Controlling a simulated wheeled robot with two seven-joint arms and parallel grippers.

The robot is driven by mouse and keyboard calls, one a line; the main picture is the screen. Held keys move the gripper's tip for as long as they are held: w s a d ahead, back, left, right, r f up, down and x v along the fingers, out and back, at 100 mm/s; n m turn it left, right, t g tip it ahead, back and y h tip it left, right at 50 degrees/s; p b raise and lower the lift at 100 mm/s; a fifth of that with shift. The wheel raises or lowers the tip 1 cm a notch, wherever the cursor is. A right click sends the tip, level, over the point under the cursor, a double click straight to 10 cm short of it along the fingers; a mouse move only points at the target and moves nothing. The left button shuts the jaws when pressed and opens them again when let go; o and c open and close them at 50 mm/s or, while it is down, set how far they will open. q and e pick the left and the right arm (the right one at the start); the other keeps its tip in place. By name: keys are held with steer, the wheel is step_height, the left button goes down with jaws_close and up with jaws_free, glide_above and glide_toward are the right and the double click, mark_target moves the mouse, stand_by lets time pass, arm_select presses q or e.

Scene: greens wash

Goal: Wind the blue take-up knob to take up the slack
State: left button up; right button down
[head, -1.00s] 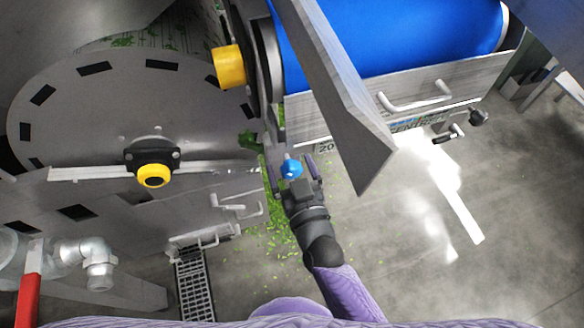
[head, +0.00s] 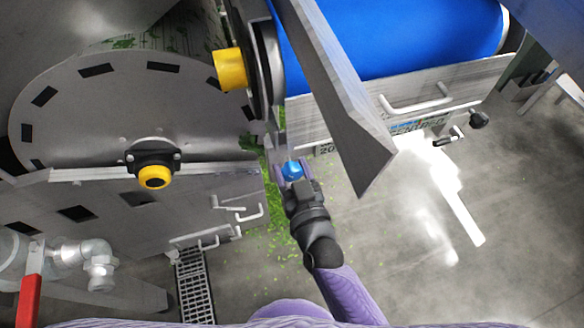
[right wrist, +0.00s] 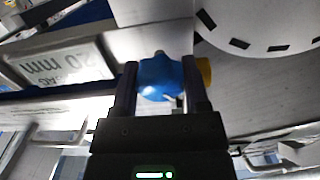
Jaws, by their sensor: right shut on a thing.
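The blue take-up knob (head: 292,171) sits at the end of the grey metal bracket below the blue conveyor belt. It also shows in the right wrist view (right wrist: 160,78), between my two dark fingers. My right gripper (head: 290,168) reaches up from below and is shut on the knob. In the right wrist view the fingers of my right gripper (right wrist: 160,85) lie along both sides of the knob. The knob's shaft is mostly hidden behind it. My left gripper is not in view.
A slanted metal plate (head: 340,95) hangs right of my right gripper. The blue belt (head: 400,35) is above. A round perforated drum end (head: 90,120) with a yellow-capped bearing (head: 154,177) stands left. A red-handled valve (head: 30,295) is lower left. Green scraps litter the floor.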

steer(key=shift+m, duration=1.7)
steer(key=m, duration=0.3)
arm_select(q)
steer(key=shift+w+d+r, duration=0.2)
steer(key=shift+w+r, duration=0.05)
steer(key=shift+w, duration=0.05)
arm_select(e)
steer(key=shift+m, duration=0.3)
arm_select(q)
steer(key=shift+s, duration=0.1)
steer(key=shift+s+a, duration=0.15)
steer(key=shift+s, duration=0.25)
